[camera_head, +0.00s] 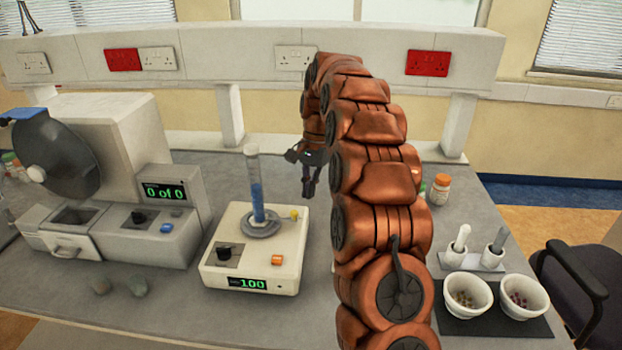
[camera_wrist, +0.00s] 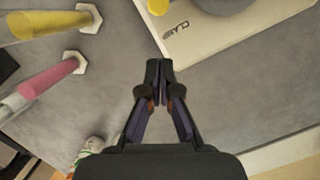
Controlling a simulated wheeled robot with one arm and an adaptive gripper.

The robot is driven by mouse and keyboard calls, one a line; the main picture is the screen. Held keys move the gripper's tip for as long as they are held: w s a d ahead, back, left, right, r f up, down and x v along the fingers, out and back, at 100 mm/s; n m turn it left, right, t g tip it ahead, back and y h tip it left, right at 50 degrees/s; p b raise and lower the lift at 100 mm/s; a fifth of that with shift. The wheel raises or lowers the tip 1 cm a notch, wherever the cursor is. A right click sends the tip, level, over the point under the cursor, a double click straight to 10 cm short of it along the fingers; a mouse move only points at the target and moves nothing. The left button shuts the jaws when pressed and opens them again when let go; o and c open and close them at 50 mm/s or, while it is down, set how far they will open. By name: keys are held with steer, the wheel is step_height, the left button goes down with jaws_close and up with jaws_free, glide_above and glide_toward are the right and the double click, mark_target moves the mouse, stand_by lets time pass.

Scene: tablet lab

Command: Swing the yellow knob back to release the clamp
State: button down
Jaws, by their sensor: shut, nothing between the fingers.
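The yellow knob (camera_head: 295,214) sticks out at the right of a grey round clamp (camera_head: 261,226) on top of a cream machine (camera_head: 284,250). A clear cylinder with blue contents (camera_head: 256,190) stands upright in the clamp. In the wrist view my gripper (camera_wrist: 160,68) is shut and empty over the bench. There the knob (camera_wrist: 158,6) shows at the top edge, beside the cream machine (camera_wrist: 205,38) and part of the grey clamp (camera_wrist: 232,3).
A larger machine with a dark disc (camera_head: 52,160) stands left on the grey bench (camera_head: 190,315). Cylinders with yellow (camera_wrist: 52,24) and pink (camera_wrist: 48,78) contents lie in the wrist view's left side. Two white mortars (camera_head: 466,294) (camera_head: 524,301) and a small bottle (camera_head: 440,189) are right of my arm.

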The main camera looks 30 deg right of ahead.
steer(key=shift+s+a+f+p, duration=0.2)
steer(key=shift+s+a+p, duration=0.25)
steer(key=shift+a, duration=0.45)
steer(key=shift+s+a+f+p, duration=0.2)
steer(key=shift+s+a+p, duration=0.25)
steer(key=shift+a, duration=0.4)
steer(key=shift+s+a+b, duration=0.1)
steer(key=shift+b, duration=0.2)
